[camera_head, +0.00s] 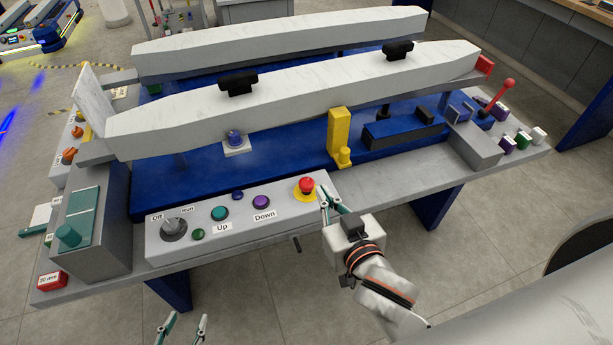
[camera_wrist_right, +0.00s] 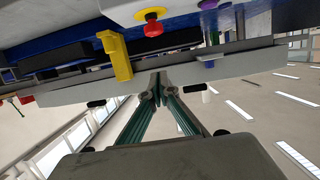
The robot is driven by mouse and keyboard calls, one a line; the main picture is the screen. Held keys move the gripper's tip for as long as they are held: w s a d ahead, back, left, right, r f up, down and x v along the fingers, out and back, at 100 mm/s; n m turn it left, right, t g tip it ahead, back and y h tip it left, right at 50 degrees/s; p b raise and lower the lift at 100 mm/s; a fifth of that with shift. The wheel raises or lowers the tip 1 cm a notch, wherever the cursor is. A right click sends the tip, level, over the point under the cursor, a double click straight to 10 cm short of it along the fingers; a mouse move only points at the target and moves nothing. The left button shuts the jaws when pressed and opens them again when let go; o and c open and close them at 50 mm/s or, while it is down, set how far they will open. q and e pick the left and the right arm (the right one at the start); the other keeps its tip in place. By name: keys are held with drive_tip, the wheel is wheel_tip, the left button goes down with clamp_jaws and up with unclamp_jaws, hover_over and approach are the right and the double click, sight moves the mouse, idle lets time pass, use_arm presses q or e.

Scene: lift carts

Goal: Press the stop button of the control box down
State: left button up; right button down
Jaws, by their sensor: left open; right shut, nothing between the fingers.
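The control box (camera_head: 283,216) is a long pale box along the front of the cart. Its red mushroom stop button (camera_head: 306,185) sits on a yellow ring at the box's right end. In the right wrist view the stop button (camera_wrist_right: 153,29) shows at the top, above my fingertips. My right gripper (camera_head: 326,199) is shut and empty, just right of the stop button, with a visible gap between them in the wrist view (camera_wrist_right: 158,90). My left gripper (camera_head: 184,322) is open and empty at the bottom of the head view, in front of the cart.
The box also carries an Off/Run knob (camera_head: 174,228), a teal Up button (camera_head: 220,213) and a purple Down button (camera_head: 261,202). A yellow post (camera_head: 338,134) stands behind the stop button. Two long white beams (camera_head: 300,88) span the cart. Floor in front is clear.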

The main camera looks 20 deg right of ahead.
hover_over(307, 184)
drive_tip(key=s, duration=0.2)
wheel_tip(307, 184, down, 2)
drive_tip(key=f, duration=0.3)
drive_tip(key=shift+w+d+b, duration=0.1)
drive_tip(key=shift+w+b, duration=0.2)
drive_tip(key=shift+b, duration=0.05)
drive_tip(key=shift+f, duration=0.8)
use_arm(q)
drive_tip(key=shift+s+f, duration=0.2)
drive_tip(key=shift+f, duration=0.25)
drive_tip(key=shift+s+f, duration=0.2)
drive_tip(key=shift+f, duration=0.25)
